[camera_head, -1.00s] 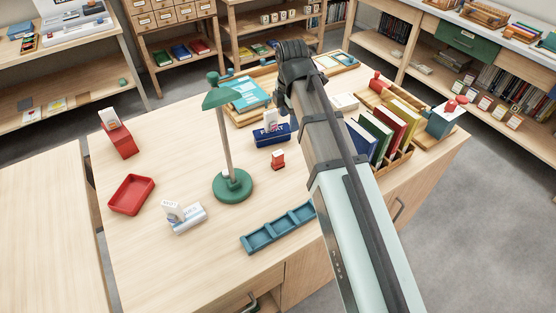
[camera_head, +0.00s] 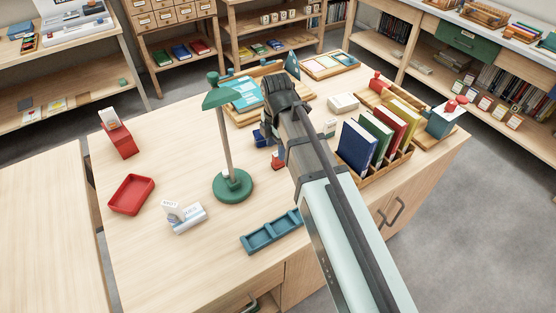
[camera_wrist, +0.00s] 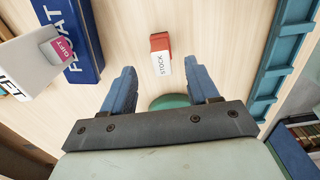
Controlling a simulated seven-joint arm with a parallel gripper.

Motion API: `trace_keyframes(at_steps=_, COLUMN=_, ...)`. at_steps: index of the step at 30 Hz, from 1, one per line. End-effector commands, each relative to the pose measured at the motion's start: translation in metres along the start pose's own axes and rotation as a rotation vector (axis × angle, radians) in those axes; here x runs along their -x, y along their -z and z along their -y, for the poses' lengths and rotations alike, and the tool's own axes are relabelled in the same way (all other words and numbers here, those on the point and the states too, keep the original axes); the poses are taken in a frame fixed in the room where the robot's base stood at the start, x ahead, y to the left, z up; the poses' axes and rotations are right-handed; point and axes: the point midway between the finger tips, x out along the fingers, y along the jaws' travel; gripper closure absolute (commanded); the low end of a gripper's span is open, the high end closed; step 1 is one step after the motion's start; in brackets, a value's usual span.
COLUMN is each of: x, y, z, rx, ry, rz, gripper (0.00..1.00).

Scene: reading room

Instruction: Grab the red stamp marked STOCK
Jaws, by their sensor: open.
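The red stamp (camera_wrist: 160,42) has a white label reading STOCK and lies on the wooden table in the upper middle of the wrist view. In the head view the red stamp (camera_head: 277,160) is partly hidden behind my arm. My gripper (camera_wrist: 163,85) is open and empty in the wrist view, its two blue fingers spread apart. The stamp shows beyond the fingertips, roughly in line with the gap between them, and not between the fingers. In the head view my fingers are hidden behind my wrist.
The blue divided tray (camera_head: 270,232) lies nearer the table's front. A green lamp (camera_head: 232,185) stands left of my arm. Upright books (camera_head: 357,146) stand right of it.

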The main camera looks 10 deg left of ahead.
Motion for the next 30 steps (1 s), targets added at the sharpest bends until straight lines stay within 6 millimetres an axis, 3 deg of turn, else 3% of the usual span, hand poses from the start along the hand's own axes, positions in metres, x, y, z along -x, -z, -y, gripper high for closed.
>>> trace_keyframes(at_steps=11, x=-0.015, y=-0.001, z=0.001, rx=0.0, ry=0.001, rz=0.0, gripper=0.4)
trace_keyframes(at_steps=22, x=-0.054, y=-0.003, z=0.003, rx=0.0, ry=0.001, rz=0.0, gripper=0.4)
trace_keyframes(at_steps=30, x=-0.058, y=-0.003, z=0.003, rx=0.0, ry=-0.001, rz=0.0, gripper=0.4)
